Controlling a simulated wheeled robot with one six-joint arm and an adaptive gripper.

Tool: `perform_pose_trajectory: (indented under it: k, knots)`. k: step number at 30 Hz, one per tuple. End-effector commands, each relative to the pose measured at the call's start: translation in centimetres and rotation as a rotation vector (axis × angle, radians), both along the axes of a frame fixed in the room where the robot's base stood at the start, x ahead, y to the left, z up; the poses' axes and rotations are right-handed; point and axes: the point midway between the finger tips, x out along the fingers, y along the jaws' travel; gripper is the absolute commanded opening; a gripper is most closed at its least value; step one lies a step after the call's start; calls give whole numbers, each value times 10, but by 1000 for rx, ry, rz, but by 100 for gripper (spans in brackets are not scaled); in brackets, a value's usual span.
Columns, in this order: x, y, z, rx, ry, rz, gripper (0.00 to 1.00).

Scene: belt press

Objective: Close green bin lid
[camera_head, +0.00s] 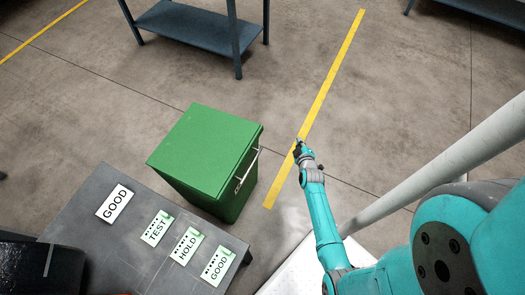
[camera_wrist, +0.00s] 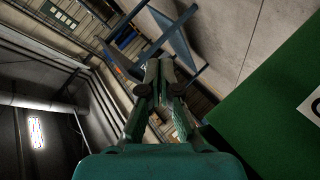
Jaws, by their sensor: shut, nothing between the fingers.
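The green bin (camera_head: 207,160) stands on the floor beside the grey table, and its lid (camera_head: 208,145) lies flat over the top, looking closed. A metal handle (camera_head: 247,170) is on its right side. My gripper (camera_head: 299,144) is to the right of the bin, apart from it, over the floor near the yellow line. In the wrist view my gripper (camera_wrist: 158,65) has its fingertips together with nothing between them. A green panel of the bin (camera_wrist: 262,100) with part of a white label fills the right side of that view.
A grey table (camera_head: 85,215) at the lower left carries a GOOD label (camera_head: 115,203) and several green-white tags (camera_head: 187,246). A blue-grey shelf (camera_head: 195,28) stands at the back. A yellow line (camera_head: 325,90) crosses open floor. A pale pole (camera_head: 440,165) runs at the right.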

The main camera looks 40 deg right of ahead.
Motion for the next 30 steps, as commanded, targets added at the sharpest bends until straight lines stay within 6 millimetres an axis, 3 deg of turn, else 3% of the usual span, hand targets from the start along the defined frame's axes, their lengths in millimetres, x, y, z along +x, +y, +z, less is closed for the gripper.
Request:
perform_pose_trajectory:
  k: [8,14,22,27,30]
  knots:
    - [4,20,41,349,26,51,0]
    - [4,61,90,575,45,183,0]
    - [-12,125,159,773,93,407,0]
    - [-20,145,178,815,117,478,0]
    - [-19,149,178,823,121,490,0]
